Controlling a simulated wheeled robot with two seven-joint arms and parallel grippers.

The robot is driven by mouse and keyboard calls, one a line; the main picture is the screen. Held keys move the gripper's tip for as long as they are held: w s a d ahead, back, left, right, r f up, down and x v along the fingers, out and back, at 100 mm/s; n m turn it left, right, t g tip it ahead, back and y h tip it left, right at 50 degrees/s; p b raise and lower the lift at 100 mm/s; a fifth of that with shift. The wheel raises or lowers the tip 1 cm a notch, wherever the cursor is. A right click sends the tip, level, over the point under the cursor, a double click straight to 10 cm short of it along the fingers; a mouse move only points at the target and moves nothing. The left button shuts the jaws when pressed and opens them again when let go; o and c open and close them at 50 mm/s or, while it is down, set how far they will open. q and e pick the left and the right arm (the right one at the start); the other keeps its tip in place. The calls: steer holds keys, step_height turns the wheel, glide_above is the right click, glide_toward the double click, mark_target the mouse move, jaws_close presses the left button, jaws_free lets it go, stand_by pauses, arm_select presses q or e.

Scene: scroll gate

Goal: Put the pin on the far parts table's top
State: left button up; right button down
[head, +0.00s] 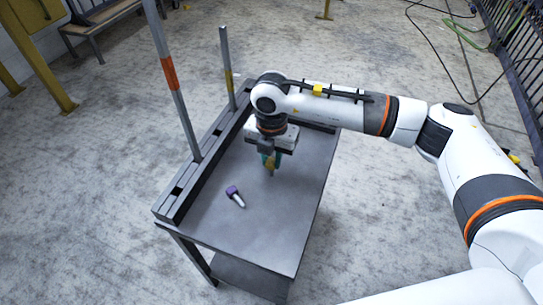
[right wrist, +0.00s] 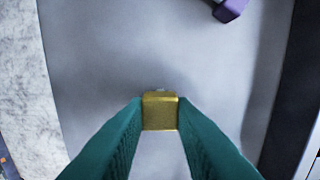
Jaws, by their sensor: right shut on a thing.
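My right gripper (head: 270,163) is above the middle of the grey table and points down. Its green fingers are shut on a gold-headed pin (right wrist: 160,111), with a small pale bit showing past the head in the right wrist view. In the head view the gold piece sits between the fingers, low over the table top (head: 262,245); I cannot tell whether it touches. A second pin, purple-headed with a silver shank (head: 235,196), lies on its side on the table, left of the gripper. Its purple head shows at the top of the right wrist view (right wrist: 231,9). My left gripper is not in view.
A dark slotted rail (head: 187,183) runs along the table's left edge. A tall post with an orange band (head: 173,88) and a shorter post with a yellow band (head: 227,68) rise there. Concrete floor surrounds the table. A bench (head: 95,20) stands at the back left.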

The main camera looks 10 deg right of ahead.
mark_target(271, 161)
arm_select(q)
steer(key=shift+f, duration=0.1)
arm_select(e)
steer(key=c, duration=1.2)
jaws_free()
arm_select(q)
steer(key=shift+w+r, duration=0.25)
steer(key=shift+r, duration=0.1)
arm_select(e)
steer(key=shift+r, duration=0.1)
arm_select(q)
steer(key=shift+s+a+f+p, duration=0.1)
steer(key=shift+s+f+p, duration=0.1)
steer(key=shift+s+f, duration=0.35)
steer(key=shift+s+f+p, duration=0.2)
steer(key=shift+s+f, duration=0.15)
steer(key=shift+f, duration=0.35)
arm_select(e)
step_height(271, 161, up, 12)
